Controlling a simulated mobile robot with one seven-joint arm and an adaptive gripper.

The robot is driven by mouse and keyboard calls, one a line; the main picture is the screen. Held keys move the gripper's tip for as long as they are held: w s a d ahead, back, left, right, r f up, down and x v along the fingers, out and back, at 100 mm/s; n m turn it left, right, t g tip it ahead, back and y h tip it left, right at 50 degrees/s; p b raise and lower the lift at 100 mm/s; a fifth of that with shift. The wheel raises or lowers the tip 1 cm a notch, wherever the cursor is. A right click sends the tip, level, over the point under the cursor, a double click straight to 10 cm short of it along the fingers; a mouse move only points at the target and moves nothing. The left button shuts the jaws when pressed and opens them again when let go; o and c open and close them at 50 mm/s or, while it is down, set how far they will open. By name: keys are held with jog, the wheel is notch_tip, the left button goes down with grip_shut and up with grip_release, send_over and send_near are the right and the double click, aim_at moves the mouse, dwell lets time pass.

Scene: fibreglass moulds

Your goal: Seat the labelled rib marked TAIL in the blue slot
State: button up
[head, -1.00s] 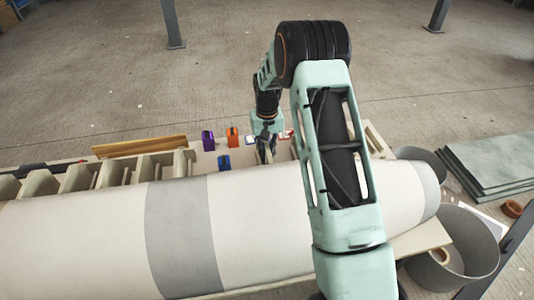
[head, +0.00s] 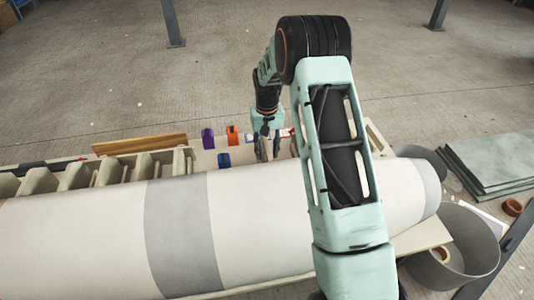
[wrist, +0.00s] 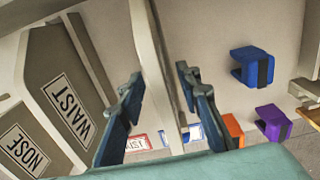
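My gripper (wrist: 165,105) is open, with one finger on each side of a thin beige rib (wrist: 152,60) seen edge-on; gaps show between fingers and rib. No label on this rib's face is visible, so I cannot tell whether it is TAIL. The gripper also shows in the head view (head: 267,146), behind the long mould. A blue block (wrist: 252,66) lies to the right of the fingers in the wrist view; it also shows in the head view (head: 223,161). No TAIL label is readable.
Ribs labelled NOSE (wrist: 25,148) and WAIST (wrist: 68,108) stand left of the gripper in the wrist view. Orange (wrist: 233,128) and purple (wrist: 273,122) blocks lie near the blue one. The large cream mould (head: 90,240) fills the front. Small red- and blue-edged cards lie beyond the fingers.

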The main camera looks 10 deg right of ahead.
notch_tip(320, 180, up, 11)
jog(key=shift+f, duration=0.2)
jog(key=shift+r, duration=0.1)
dwell(0.4)
